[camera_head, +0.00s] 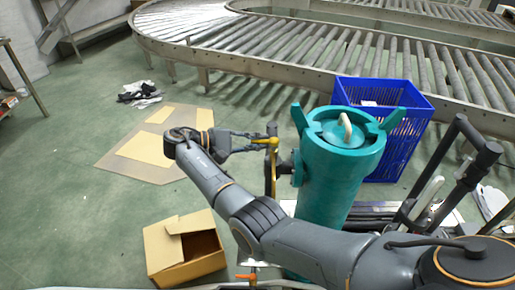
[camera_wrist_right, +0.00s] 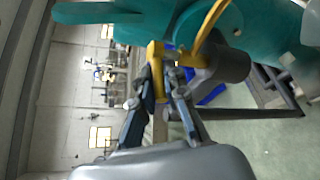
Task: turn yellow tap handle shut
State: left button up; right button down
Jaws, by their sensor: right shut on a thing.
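The yellow tap handle (camera_head: 273,160) is on the left side of the teal cylinder (camera_head: 335,190), beside a dark upright pipe part. My right gripper (camera_head: 268,139) reaches it from the left and is shut on the handle's upper end. The grey valve part (camera_wrist_right: 222,66) lies just to the right. My left gripper is not in view.
A blue crate (camera_head: 405,150) stands behind the cylinder. An open cardboard box (camera_head: 168,250) and flat cardboard (camera_head: 120,155) lie on the green floor. A roller conveyor (camera_head: 300,45) runs across the back. An orange lever (camera_head: 246,278) shows at the bottom edge.

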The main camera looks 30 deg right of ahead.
aim_at(251, 141)
dwell(0.4)
jog(key=c, duration=1.4)
grip_release()
jog(key=shift+d, duration=0.1)
jog(key=v, duration=0.5)
jog(key=shift+a+r, duration=0.1)
jog(key=shift+a, duration=0.1)
jog(key=shift+w+a, duration=0.1)
jog(key=shift+v, duration=0.95)
